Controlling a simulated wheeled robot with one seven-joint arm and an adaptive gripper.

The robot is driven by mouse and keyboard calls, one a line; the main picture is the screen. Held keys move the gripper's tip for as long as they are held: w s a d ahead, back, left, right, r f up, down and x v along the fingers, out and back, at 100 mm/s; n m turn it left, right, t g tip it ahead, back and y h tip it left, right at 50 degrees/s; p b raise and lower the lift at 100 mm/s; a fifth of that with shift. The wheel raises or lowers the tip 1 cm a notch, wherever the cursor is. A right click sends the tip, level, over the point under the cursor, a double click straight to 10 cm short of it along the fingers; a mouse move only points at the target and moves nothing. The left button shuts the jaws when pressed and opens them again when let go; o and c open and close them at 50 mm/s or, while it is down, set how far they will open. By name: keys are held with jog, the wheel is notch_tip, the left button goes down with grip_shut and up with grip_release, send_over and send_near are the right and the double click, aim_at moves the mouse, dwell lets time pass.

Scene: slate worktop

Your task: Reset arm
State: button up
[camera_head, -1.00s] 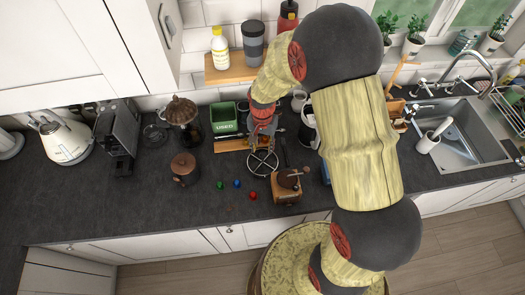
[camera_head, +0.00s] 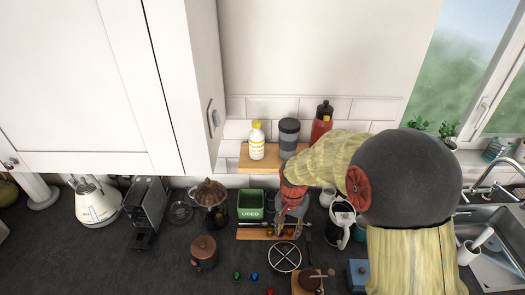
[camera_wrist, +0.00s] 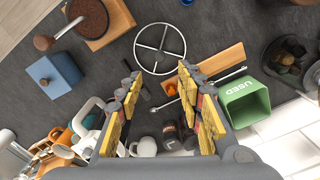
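My gripper (camera_head: 284,226) hangs above the back of the worktop, over the wooden tray area and just behind the round wire stand (camera_head: 285,257). In the wrist view the two fingers of the gripper (camera_wrist: 158,76) are spread apart with nothing between them. The wire stand (camera_wrist: 148,58) lies just beyond the fingertips there. My arm (camera_head: 400,185) comes in from the lower right of the head view and hides part of the worktop and wall.
A green box marked USED (camera_head: 251,213) stands left of my gripper, beside a wooden tray (camera_head: 252,234). Green (camera_head: 237,275), blue (camera_head: 255,277) and red (camera_head: 270,292) pods lie in front.

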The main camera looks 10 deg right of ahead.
jog(key=s+r+n+t+b, duration=0.2)
jog(key=s+r+n+b, duration=0.1)
jog(key=s+b, duration=0.5)
jog(key=s+r+n+t+b, duration=0.3)
jog(key=s+b, duration=0.6)
jog(key=s, duration=0.3)
jog(key=shift+s+r+n+t, duration=0.25)
jog(key=shift+r+n+t, duration=0.05)
jog(key=shift+r+n, duration=0.45)
